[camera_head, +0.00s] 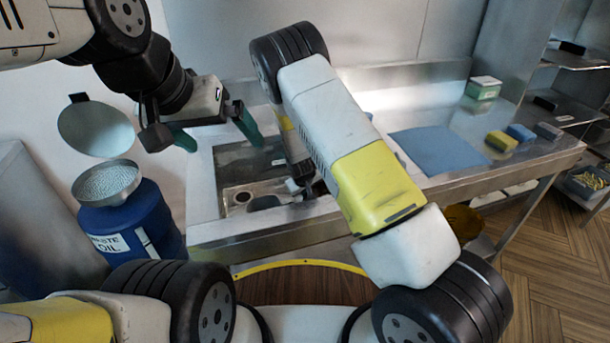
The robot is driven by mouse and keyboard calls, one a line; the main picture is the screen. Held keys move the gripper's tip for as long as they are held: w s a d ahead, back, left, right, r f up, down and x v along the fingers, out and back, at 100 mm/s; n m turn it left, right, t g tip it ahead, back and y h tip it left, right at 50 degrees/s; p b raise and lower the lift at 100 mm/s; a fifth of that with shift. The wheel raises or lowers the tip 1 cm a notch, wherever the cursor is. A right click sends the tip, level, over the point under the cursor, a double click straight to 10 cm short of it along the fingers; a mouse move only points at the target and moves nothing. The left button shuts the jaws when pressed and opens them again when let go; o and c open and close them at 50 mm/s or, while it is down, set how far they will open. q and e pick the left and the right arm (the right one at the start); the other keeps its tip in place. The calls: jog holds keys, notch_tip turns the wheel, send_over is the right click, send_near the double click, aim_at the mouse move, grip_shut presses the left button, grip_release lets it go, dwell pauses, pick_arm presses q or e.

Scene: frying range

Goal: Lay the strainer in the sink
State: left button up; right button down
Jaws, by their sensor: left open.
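The strainer (107,181), a round metal mesh bowl, sits on top of the blue waste oil drum (128,226) at the left. The sink (240,172) is a steel basin at centre left, partly covered by my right arm; its drain shows at the bottom. My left gripper (217,141) is open and empty, its green fingertips spread, above the sink's left rim and to the right of the strainer, apart from it. My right gripper (302,188) is low over the sink, mostly hidden behind its own arm; its fingers cannot be made out.
The drum's round pale lid (95,128) stands raised behind the strainer. A blue mat (438,150) lies on the steel counter right of the sink, with yellow and blue sponges (501,141) and a green-white box (483,88) beyond. Shelving stands at far right.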

jog(key=shift+f, duration=0.15)
jog(key=c, duration=1.6)
grip_release()
jog(key=s+d+r+m+y, duration=0.15)
jog(key=s+r, duration=0.35)
jog(key=r, duration=0.6)
jog(key=s+d+r+m+y, duration=0.1)
jog(key=s+d+r, duration=0.3)
jog(key=r, duration=0.6)
jog(key=s+d+r+m+y, duration=0.1)
jog(key=s+d+r+m, duration=0.1)
jog(key=s+r, duration=0.65)
jog(key=shift+m+t+h, duration=0.3)
jog(key=shift+m+h, duration=0.15)
jog(key=shift+m, duration=0.2)
jog(key=s+d+r, duration=0.2)
jog(key=s+r, duration=0.2)
jog(key=s, duration=0.1)
jog(key=s+d+r, duration=0.2)
jog(key=s+r, duration=0.2)
jog(key=s, duration=0.1)
jog(key=s+d+r, duration=0.3)
jog(key=s+r, duration=0.2)
jog(key=shift+s, duration=0.2)
